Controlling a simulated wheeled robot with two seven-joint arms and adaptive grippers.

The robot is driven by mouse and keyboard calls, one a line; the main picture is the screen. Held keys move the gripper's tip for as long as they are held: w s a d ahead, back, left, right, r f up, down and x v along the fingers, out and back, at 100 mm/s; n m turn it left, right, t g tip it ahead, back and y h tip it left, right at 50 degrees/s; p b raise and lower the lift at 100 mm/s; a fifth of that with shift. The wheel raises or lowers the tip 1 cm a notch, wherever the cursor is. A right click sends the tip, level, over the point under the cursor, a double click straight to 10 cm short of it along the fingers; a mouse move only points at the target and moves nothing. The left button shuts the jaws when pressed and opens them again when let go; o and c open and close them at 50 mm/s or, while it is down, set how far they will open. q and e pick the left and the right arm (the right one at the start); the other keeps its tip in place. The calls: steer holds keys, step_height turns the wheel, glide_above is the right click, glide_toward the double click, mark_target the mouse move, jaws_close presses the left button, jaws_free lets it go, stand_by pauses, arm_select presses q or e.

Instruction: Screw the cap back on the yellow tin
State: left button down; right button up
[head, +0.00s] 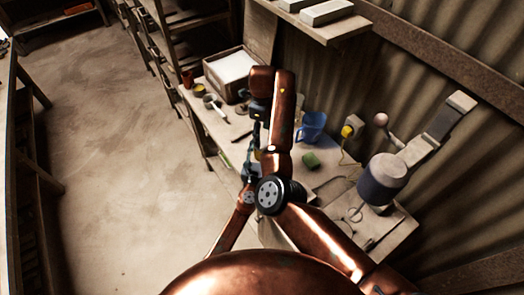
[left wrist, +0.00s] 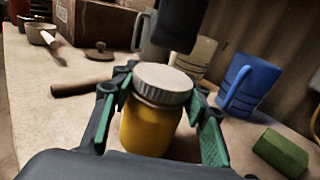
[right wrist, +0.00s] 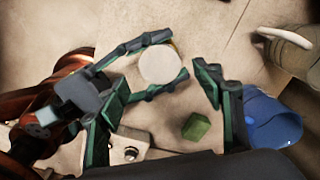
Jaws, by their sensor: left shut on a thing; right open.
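The yellow tin (left wrist: 150,128) stands upright between the green-padded fingers of my left gripper (left wrist: 160,115), which is shut on it. The pale grey ridged cap (left wrist: 163,82) sits on top of the tin; I cannot tell how tightly. In the right wrist view the cap (right wrist: 160,65) shows from above as a round disc, with the left gripper's fingers on both sides. My right gripper (right wrist: 165,88) is open above the cap, its fingers spread wide and apart from it. In the head view my arms hide most of the tin and cap.
A blue mug (left wrist: 248,84) and a green block (left wrist: 281,152) are right of the tin. A pale mug (left wrist: 195,55), a brown lid (left wrist: 99,54) and a brown handle (left wrist: 82,87) are behind and left. An open box (head: 232,68) is at the bench's far end.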

arm_select(q)
steer(key=shift+s+f, duration=0.1)
steer(key=shift+f, duration=0.25)
arm_select(e)
steer(key=shift+o, duration=0.4)
steer(key=o, duration=0.5)
step_height(320, 180, up, 12)
steer(key=shift+s, duration=0.1)
arm_select(q)
steer(key=c, duration=1.4)
jaws_free()
steer(key=o, duration=0.4)
steer(key=shift+r, duration=0.25)
steer(key=shift+c, duration=0.2)
